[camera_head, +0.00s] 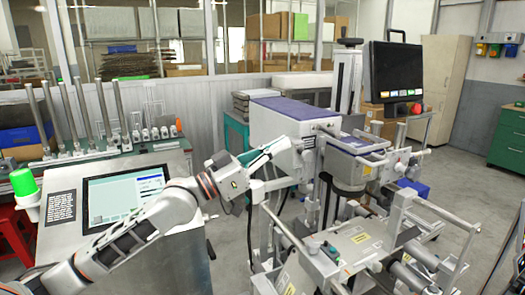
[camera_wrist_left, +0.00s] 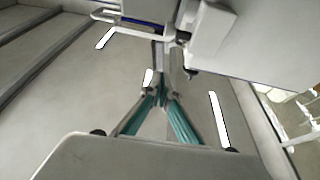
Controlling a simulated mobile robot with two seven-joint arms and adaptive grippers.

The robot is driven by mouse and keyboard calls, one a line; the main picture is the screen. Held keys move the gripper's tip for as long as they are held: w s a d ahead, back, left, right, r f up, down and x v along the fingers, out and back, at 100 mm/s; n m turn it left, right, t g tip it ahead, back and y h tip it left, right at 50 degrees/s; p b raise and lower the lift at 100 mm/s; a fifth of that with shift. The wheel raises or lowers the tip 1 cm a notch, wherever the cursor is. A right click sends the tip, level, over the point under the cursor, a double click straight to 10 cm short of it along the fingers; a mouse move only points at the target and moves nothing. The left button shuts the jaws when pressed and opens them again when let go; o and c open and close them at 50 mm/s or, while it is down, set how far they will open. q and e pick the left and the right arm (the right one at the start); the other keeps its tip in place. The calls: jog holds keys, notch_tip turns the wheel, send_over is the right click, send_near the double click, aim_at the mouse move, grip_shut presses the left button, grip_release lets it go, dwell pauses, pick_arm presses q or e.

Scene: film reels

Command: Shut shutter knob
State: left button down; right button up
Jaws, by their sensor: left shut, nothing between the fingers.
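My left gripper (camera_head: 283,143) reaches in from the left, with its teal fingers beside the purple-topped grey machine (camera_head: 285,128). In the left wrist view its fingers (camera_wrist_left: 163,88) come together, shut and empty, close under a grey housing (camera_wrist_left: 207,30) of the machine. A small dark tip (camera_wrist_left: 190,71) shows just right of the fingertips. I cannot tell whether it is the shutter knob, and I cannot pick out the knob surely in the head view. No contact between fingers and machine can be made out. My right gripper is out of view.
A control panel with a screen (camera_head: 125,197) and a green lamp (camera_head: 23,182) stands at the left. A black monitor (camera_head: 394,72) is on the machine's far right. Frames and rails (camera_head: 440,212) crowd the lower right. Open floor (camera_head: 477,185) lies beyond.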

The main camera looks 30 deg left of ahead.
aim_at(307, 156)
pick_arm(q)
jog(key=w+d+f, duration=0.2)
jog(key=w, duration=0.1)
jog(key=shift+w+d+f+b, duration=0.25)
jog(key=shift+d+f+b, duration=0.05)
jog(key=shift+d+b, duration=0.05)
jog(key=shift+f, duration=0.15)
